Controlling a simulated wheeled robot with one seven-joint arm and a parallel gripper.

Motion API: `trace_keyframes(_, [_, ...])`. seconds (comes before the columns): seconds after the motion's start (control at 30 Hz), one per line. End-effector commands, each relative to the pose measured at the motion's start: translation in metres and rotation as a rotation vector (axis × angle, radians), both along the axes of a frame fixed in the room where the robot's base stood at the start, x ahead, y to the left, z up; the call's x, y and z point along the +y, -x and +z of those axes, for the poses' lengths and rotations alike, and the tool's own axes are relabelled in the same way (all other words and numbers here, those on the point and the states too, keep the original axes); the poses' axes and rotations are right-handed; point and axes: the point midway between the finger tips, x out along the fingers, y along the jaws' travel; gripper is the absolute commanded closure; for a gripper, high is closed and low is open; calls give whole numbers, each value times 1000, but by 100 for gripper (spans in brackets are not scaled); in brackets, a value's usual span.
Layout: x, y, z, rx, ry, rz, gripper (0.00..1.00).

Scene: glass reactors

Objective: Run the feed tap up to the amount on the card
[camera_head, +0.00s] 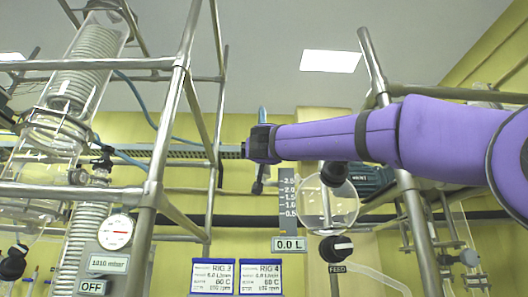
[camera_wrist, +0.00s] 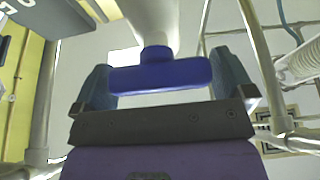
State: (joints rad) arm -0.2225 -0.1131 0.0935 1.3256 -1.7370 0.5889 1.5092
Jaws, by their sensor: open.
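The feed tap (camera_head: 337,248) is a black round knob with a white bar, above a "FEED" label, low in the head view. Above it is a round glass vessel (camera_head: 345,205) beside a grey scale marked up to 2.5. A small display (camera_head: 289,244) reads 0.0 L. Two cards, RIG 3 (camera_head: 212,276) and RIG 4 (camera_head: 261,276), hang below; their smaller text is blurred. My gripper (camera_head: 244,149) is above and left of the tap. In the wrist view its open fingers (camera_wrist: 165,85) flank a blue T-shaped handle (camera_wrist: 160,75) on a pale stem; contact is unclear.
Metal frame tubes (camera_head: 172,120) stand left and right of my arm. A coiled glass condenser (camera_head: 85,70), a pressure gauge (camera_head: 116,232) and an OFF panel (camera_head: 92,287) are at left. A pale hose (camera_head: 375,278) runs right from the tap.

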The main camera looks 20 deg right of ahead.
Motion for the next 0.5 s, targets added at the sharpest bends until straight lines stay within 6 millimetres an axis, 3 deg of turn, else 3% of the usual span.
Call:
trace_keyframes(0.03, [0,0,0,0,0,0,7])
trace_keyframes(0.17, [0,0,0,0,0,0,35])
trace_keyframes(0.5, [0,0,0,13,36,-2,34])
